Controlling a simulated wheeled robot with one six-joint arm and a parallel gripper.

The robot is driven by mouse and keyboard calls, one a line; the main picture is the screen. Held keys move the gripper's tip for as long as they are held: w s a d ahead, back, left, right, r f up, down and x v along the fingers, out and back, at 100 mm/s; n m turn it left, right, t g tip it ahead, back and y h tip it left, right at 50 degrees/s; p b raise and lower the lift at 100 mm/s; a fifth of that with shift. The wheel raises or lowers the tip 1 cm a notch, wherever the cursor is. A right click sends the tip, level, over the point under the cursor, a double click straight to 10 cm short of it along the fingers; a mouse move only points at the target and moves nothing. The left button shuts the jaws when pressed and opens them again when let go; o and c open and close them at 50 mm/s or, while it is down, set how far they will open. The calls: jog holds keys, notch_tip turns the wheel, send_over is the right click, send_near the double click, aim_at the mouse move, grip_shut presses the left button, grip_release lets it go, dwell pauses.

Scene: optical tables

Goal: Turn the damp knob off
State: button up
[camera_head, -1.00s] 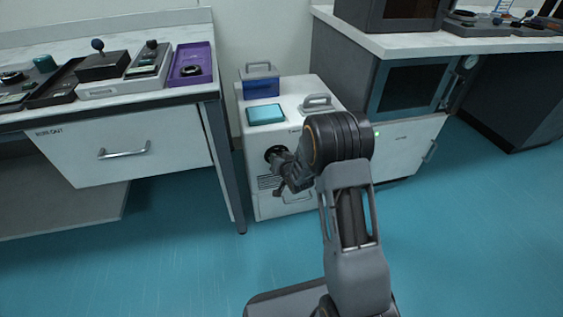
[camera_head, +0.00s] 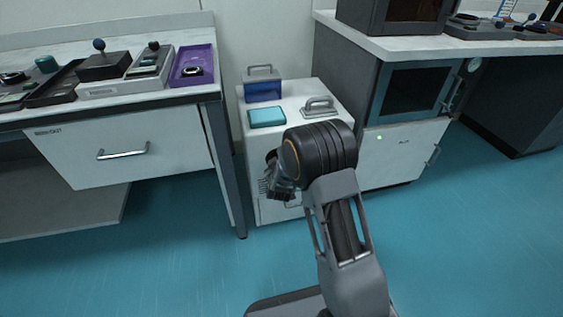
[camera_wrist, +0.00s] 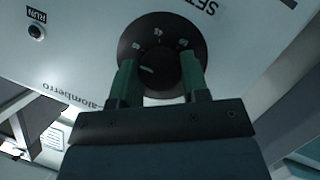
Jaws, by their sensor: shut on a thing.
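The damp knob is a round black dial (camera_wrist: 160,45) with white marks, on the front of a white cabinet unit (camera_head: 310,91). In the wrist view a short white pointer line shows on its face, toward the lower left. My gripper (camera_wrist: 160,75) has its two green-tinted fingers on either side of the knob's raised middle, shut on it. In the head view my arm covers most of the knob, and only a dark part of its edge (camera_head: 270,157) shows. The word for off cannot be read clearly.
A RUN socket or button (camera_wrist: 36,32) is on the same panel. On top of the unit are a blue box (camera_head: 262,90), a teal pad (camera_head: 267,117) and a grey handle (camera_head: 319,106). A bench (camera_head: 130,150) stands left, another cabinet (camera_head: 405,150) right. The blue floor in front is clear.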

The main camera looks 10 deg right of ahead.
jog(key=shift+f+n+t+h, duration=0.15)
jog(key=shift+n+t+h, duration=0.55)
jog(key=shift+n, duration=1.95)
jog(key=shift+f+n+t+h, duration=0.1)
jog(key=shift+n+t+h, duration=0.65)
jog(key=shift+n, duration=1.85)
jog(key=shift+f+n+t+h, duration=0.2)
jog(key=shift+n+t, duration=0.95)
jog(key=shift+n, duration=1.5)
jog(key=shift+r, duration=0.1)
jog(key=o, duration=0.9)
jog(key=p+v, duration=0.3)
jog(key=v, duration=1.1)
jog(key=shift+w+p, duration=0.1)
jog(key=shift+p, duration=0.3)
